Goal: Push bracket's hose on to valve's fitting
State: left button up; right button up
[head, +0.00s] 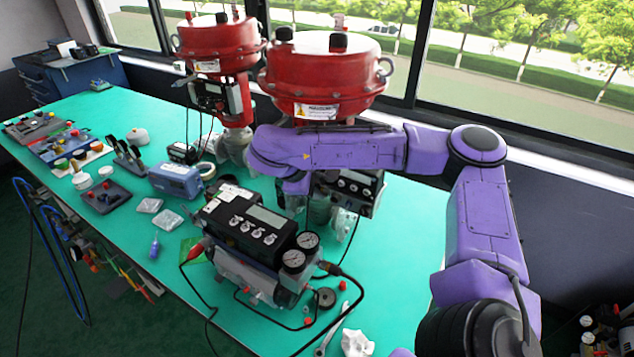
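The near valve has a large red round actuator (322,80) and stands upright on the green bench. A dark positioner box (355,188) sits below it, partly hidden by my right arm. A thin dark hose or cable hangs below this box; I cannot make out the bracket, its hose end or the valve's fitting. My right arm reaches across in front of the valve, with its wrist (290,165) bent down beside the valve's body. My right gripper points down there, mostly hidden, so I cannot tell its opening or whether it touches anything. My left gripper is out of view.
A second red valve (218,45) with a positioner stands behind left. A grey positioner with two gauges (262,235) and red and black leads stands in front. Small parts and tools cover the bench's left end. The green bench top (400,240) is clear at right.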

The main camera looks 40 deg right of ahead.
jog(key=o, duration=0.3)
grip_shut()
jog(key=shift+w, duration=0.15)
jog(key=shift+w+a+b, duration=0.15)
jog(key=shift+w+b, duration=0.25)
jog(key=shift+b, duration=0.05)
jog(key=shift+w+a+b, duration=0.15)
jog(key=shift+w+b, duration=0.2)
jog(key=shift+w, duration=0.15)
jog(key=w+b, duration=0.1)
jog(key=w, duration=0.1)
jog(key=w+a+b, duration=0.1)
jog(key=shift+w, duration=0.4)
